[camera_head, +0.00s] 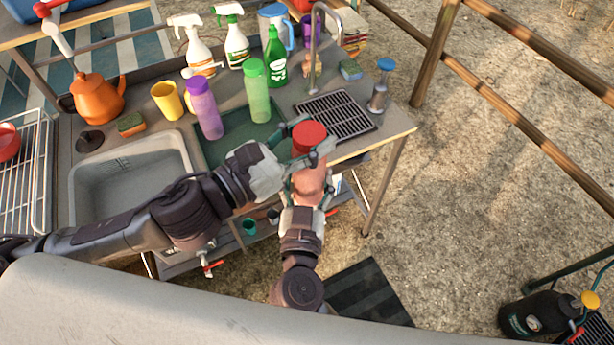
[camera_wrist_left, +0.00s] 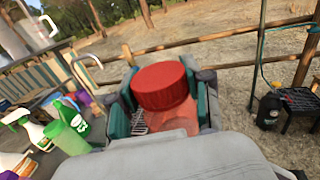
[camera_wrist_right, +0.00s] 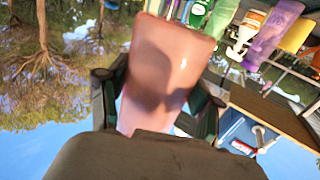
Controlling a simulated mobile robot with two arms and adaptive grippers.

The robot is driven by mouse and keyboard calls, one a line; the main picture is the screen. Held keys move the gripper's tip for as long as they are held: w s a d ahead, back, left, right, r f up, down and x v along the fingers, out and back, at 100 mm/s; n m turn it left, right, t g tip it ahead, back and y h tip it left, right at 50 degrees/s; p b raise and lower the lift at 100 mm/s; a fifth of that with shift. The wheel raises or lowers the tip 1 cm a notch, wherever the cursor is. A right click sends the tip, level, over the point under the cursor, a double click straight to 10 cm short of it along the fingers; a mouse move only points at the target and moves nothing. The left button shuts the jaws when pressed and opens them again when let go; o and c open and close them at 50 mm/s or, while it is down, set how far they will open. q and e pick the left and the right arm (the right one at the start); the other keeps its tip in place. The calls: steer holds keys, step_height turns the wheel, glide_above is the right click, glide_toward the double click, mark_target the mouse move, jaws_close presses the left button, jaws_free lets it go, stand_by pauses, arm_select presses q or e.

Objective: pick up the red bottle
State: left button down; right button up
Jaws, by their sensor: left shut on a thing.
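The red bottle (camera_head: 309,180) has a red cap (camera_head: 309,136) and a pale, see-through reddish body. It is upright in the air in front of the counter's front edge. My left gripper (camera_head: 308,146) is shut on it near the cap; the cap also shows between its fingers in the left wrist view (camera_wrist_left: 162,86). My right gripper (camera_head: 308,198) is below, with its fingers either side of the bottle's lower body. In the right wrist view the bottle body (camera_wrist_right: 165,70) fills the space between the fingers; whether they press on it is unclear.
The counter holds a sink (camera_head: 130,180), a green tray (camera_head: 225,150), a purple bottle (camera_head: 205,108), a green bottle (camera_head: 257,92), spray bottles, an orange kettle (camera_head: 98,98) and a drain rack (camera_head: 337,117). A wooden railing (camera_head: 530,55) stands at right.

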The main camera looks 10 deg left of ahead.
arm_select(q)
steer(key=shift+d, duration=0.1)
arm_select(e)
steer(key=shift+a, duration=0.1)
steer(key=c, duration=0.8)
arm_select(q)
steer(key=shift+c, duration=2)
jaws_free()
arm_select(e)
steer(key=shift+c, duration=0.3)
